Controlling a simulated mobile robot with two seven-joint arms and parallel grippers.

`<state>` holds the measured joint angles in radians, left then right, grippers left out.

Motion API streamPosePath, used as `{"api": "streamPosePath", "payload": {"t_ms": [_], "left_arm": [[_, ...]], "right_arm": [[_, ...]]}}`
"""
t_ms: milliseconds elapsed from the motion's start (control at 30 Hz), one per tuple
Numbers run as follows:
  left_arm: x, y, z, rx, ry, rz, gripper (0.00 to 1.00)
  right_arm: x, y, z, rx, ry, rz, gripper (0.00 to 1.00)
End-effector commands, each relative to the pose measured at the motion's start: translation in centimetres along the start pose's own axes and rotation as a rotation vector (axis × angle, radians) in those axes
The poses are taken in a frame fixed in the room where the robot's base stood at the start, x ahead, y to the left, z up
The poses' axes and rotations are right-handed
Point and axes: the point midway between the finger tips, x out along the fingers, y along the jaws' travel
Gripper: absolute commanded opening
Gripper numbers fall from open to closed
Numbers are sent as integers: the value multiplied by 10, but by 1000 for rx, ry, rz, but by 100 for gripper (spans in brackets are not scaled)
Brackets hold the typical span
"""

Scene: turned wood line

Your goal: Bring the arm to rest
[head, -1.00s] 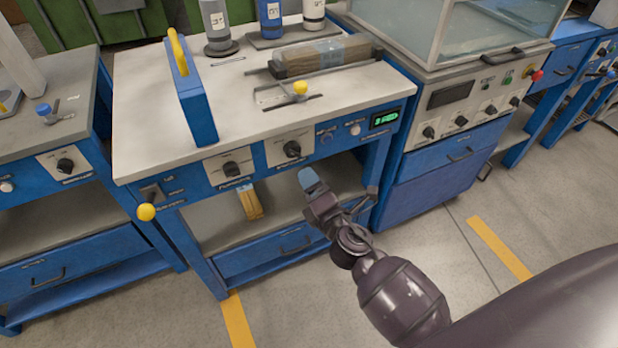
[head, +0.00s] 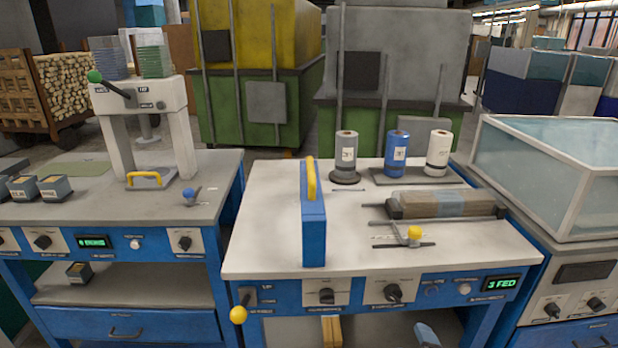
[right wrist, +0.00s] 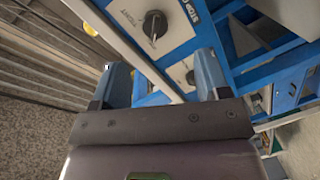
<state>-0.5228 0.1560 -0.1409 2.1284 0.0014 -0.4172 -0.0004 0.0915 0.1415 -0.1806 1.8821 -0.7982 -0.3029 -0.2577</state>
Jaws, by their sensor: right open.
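My right gripper shows in the head view only as a blue-grey fingertip (head: 427,335) at the bottom edge, in front of the middle bench and below its control panel. The rest of the arm is out of that view. In the right wrist view the two blue fingers of my right gripper (right wrist: 162,80) stand wide apart with nothing between them. Beyond them is a blue bench frame with a panel and a dark knob (right wrist: 154,27). Whether the fingers touch the bench I cannot tell. My left gripper is not in view.
The middle bench (head: 262,235) carries a blue block with a yellow handle (head: 313,225), three spools, a wrapped wood bundle (head: 440,204) and a yellow-knobbed stop. A yellow-ball lever (head: 238,315) sticks out in front. A glass-topped cabinet (head: 560,275) stands right, a press bench left.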

Motion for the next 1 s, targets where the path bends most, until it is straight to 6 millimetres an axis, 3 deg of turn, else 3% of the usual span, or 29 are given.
{"api": "streamPosePath", "payload": {"t_ms": [267,500,700,800,1000], "left_arm": [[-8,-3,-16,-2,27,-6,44],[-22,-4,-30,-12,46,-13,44],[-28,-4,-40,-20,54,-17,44],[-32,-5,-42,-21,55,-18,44],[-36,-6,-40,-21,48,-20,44]], "right_arm": [[-70,-6,27,610,-111,-144,69],[-157,-20,52,977,-257,-250,69],[-220,-30,72,1035,-367,-284,69],[-241,-36,80,1033,-406,-295,69],[-255,-41,86,1030,-435,-304,69]]}}
